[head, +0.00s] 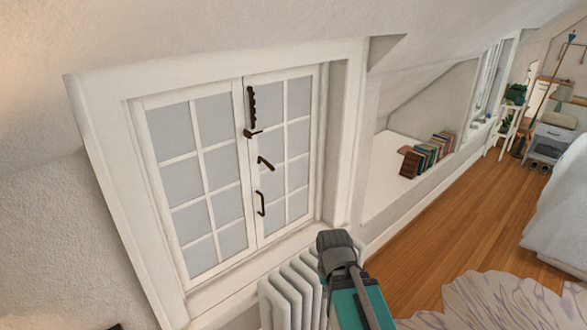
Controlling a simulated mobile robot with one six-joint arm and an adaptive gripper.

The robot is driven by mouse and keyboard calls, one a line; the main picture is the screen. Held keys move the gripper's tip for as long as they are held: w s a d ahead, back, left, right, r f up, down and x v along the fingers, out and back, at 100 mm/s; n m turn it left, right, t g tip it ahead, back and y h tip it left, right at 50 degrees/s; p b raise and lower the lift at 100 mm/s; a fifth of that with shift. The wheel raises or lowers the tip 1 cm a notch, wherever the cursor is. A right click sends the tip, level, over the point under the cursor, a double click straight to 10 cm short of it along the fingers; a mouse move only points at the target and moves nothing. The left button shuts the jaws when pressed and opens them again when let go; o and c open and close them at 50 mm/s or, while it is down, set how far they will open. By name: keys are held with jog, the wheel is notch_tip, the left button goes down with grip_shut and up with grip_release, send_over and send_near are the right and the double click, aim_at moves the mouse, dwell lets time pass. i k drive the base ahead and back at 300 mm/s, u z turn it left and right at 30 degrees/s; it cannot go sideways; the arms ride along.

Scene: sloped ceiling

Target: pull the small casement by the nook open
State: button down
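The small white casement (237,170) is set in a deep white frame at the left of the head view. It has two paned sashes, and both look shut. Dark hardware runs down the meeting edge: a notched stay bar (251,106) upright at the top, a short peg (253,132) under it, an angled lever handle (266,162) and a bow-shaped pull (260,203) lower down. I cannot tell whether the lever is latched. My gripper's fingers do not show.
A white radiator (291,290) stands below the casement's right part. To the right is a white nook (395,165) with a row of books (428,157).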

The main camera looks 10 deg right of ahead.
aim_at(277, 104)
jog(key=z, duration=0.4)
jog(key=i, duration=1.1)
jog(key=z, duration=0.15)
